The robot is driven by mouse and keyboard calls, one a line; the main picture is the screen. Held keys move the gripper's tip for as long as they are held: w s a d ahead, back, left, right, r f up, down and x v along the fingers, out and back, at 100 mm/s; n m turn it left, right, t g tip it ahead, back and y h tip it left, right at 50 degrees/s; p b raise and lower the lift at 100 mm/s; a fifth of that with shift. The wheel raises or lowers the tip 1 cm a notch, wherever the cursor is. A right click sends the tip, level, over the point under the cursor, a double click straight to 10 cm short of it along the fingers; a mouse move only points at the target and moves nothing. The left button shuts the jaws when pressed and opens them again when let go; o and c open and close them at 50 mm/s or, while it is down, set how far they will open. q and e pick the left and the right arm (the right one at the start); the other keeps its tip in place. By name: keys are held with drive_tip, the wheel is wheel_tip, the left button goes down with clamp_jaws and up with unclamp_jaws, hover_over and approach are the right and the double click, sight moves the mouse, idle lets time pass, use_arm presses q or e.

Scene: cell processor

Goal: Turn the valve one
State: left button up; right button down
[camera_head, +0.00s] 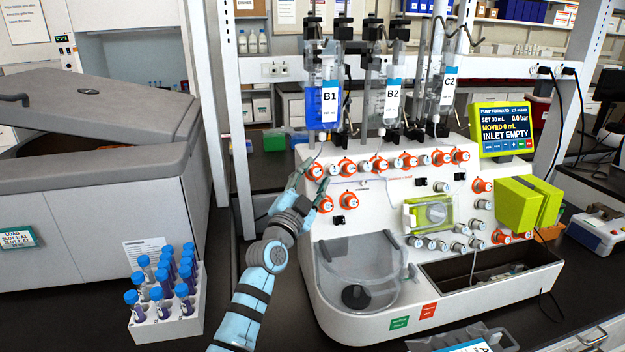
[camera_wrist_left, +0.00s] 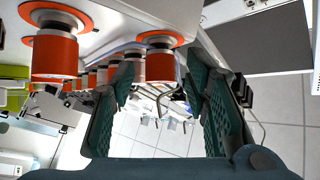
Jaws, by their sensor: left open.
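The white cell processor (camera_head: 357,243) stands on the dark bench, with a row of orange-collared valve knobs along its front. The leftmost knob of the row (camera_head: 316,171) is beside my left gripper (camera_head: 309,180). Another orange knob (camera_head: 326,204) sits just below it. I cannot read which knob is numbered one. In the left wrist view my left gripper (camera_wrist_left: 165,95) is open and empty, its two dark fingers apart. An orange knob (camera_wrist_left: 160,65) shows beyond and between the fingers, and a larger one (camera_wrist_left: 55,55) lies to the left. Contact is not visible. My right gripper is out of view.
Hanging bags B1 (camera_head: 330,105), B2 and C2 are above the knobs. A clear bowl (camera_head: 358,275) is below. A white rack (camera_head: 165,322) of blue-capped tubes and a grey centrifuge (camera_head: 120,205) are on the left. A pump screen (camera_head: 503,128) reads INLET EMPTY.

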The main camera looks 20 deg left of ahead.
use_arm(q)
drive_tip(key=v, duration=1.2)
